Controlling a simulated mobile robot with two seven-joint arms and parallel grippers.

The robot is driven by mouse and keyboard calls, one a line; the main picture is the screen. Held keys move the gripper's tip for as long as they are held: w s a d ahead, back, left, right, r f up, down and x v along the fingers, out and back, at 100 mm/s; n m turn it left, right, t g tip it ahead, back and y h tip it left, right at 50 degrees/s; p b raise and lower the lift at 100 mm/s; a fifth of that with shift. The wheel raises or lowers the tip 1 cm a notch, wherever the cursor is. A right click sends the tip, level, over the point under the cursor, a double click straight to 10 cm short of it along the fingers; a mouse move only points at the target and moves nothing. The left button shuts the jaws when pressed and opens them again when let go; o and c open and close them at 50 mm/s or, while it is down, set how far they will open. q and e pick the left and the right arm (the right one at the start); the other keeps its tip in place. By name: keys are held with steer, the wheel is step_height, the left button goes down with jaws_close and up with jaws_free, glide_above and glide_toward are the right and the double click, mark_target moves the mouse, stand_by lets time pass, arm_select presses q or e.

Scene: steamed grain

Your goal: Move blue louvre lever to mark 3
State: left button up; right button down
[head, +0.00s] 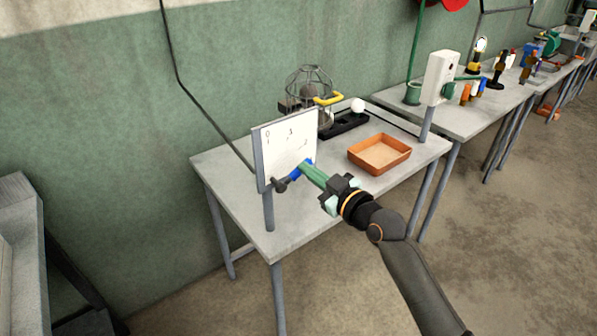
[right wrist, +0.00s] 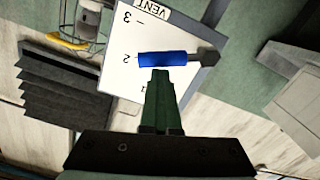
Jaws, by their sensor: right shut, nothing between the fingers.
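The blue louvre lever (head: 296,171) is at the lower right of the white VENT plate (head: 283,150), on a dark pivot. In the right wrist view the blue lever (right wrist: 163,58) lies level with the printed 2, and mark 3 (right wrist: 127,18) is above it in that picture. My right gripper (head: 305,166) is shut with its green fingers together and empty. In the right wrist view its fingertips (right wrist: 161,72) are right at the lever's lower edge; whether they touch is hard to tell. My left gripper is not in view.
The plate stands on a post at the left of a grey table (head: 335,195). An orange tray (head: 379,153) sits to the right. A wire cage (head: 309,88) with a yellow handle stands behind. Dark slats (right wrist: 65,92) show in the right wrist view. The table front is clear.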

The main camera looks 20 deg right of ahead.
steer(key=shift+w+d+f+m, duration=0.2)
steer(key=shift+d+f+m, duration=0.05)
steer(key=shift+f+m, duration=0.35)
steer(key=shift+w+d+f+m, duration=0.2)
steer(key=shift+f+m, duration=0.25)
steer(key=shift+m, duration=0.15)
steer(key=shift+f, duration=0.15)
